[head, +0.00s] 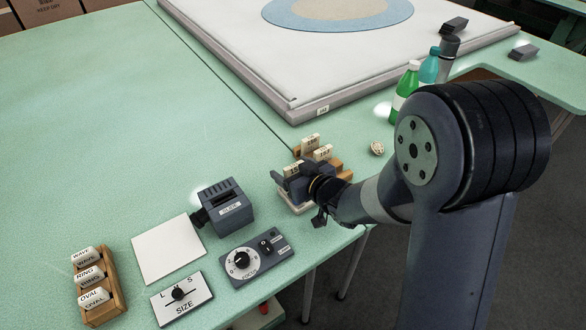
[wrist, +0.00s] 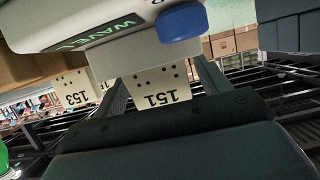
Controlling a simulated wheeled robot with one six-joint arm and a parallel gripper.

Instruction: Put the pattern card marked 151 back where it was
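The card marked 151 (wrist: 160,92) shows upside down in the wrist view, cream with black dots. It stands against a white unit (wrist: 120,45) with a green "WAVE 1" display and a blue button; I cannot tell how deep it sits there. My gripper (wrist: 162,80) has one dark finger at each side edge of this card. Whether the fingers press on it is not clear. In the head view my gripper (head: 303,182) is over the white unit (head: 296,207) near the table's front edge and hides much of it. Card 153 (wrist: 76,90) stands apart, left in the wrist view.
Two cards (head: 322,152) stand in a wooden rack (head: 338,167) just behind my gripper. A dark grey device (head: 225,207), a knob box (head: 257,257), a SIZE panel (head: 181,298) and a rack of labelled tiles (head: 112,293) are to the left. Bottles (head: 406,88) stand behind right.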

